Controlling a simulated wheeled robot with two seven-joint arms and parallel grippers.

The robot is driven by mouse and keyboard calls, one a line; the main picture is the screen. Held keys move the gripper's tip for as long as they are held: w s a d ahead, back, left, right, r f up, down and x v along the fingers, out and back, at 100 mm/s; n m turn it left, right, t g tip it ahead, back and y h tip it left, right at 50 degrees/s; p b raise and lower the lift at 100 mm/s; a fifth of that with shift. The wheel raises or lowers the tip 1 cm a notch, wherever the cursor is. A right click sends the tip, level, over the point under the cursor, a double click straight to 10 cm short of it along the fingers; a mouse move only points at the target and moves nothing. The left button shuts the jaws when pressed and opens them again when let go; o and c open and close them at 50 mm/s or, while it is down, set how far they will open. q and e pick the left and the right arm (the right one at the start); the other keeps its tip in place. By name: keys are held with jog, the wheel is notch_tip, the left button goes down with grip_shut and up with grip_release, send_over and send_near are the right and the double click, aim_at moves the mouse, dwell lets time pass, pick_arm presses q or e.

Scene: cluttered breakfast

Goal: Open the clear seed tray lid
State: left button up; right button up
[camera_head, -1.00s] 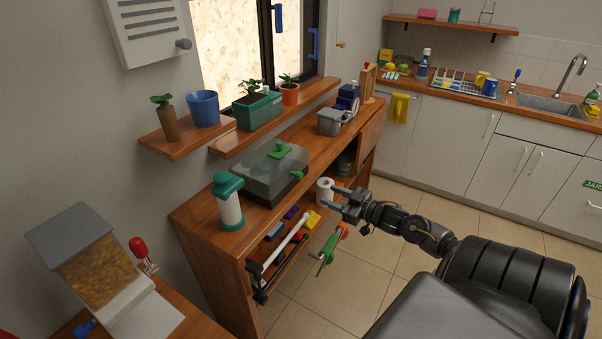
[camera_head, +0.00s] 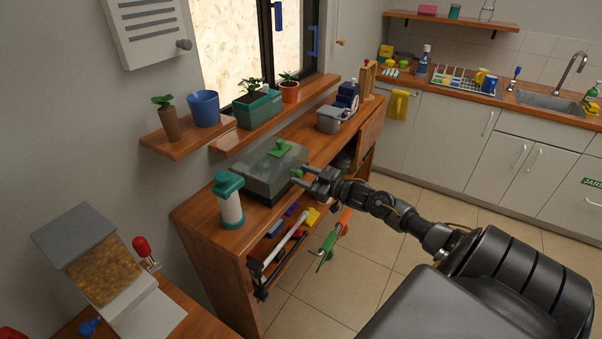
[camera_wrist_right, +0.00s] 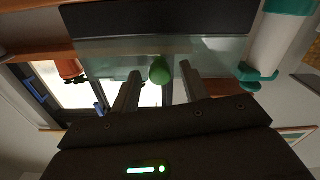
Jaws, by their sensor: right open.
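The seed tray (camera_head: 252,196) stands on the wooden bench with its clear lid (camera_head: 262,172) down on it. A green vent piece (camera_head: 280,148) sits on the lid's top, and a green knob (camera_head: 297,174) sticks out from its front side. My right gripper (camera_head: 298,175) is open at the knob. In the right wrist view, the green knob (camera_wrist_right: 160,71) shows between and just beyond the tips of my open right gripper (camera_wrist_right: 160,76); I cannot tell whether they touch. The clear lid (camera_wrist_right: 215,58) and dark tray (camera_wrist_right: 160,18) lie behind it. My left gripper is out of view.
A green-and-white bottle (camera_head: 229,200) stands close to the tray's left end. A grey watering can (camera_head: 329,120) is farther back on the bench (camera_head: 205,236). Tools hang at the bench front, including a green-and-orange one (camera_head: 328,248). A planter (camera_head: 258,109) sits on the shelf above.

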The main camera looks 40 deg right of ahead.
jog(key=shift+x, duration=0.8)
jog(key=shift+c, duration=0.4)
grip_shut()
jog(key=shift+d, duration=0.1)
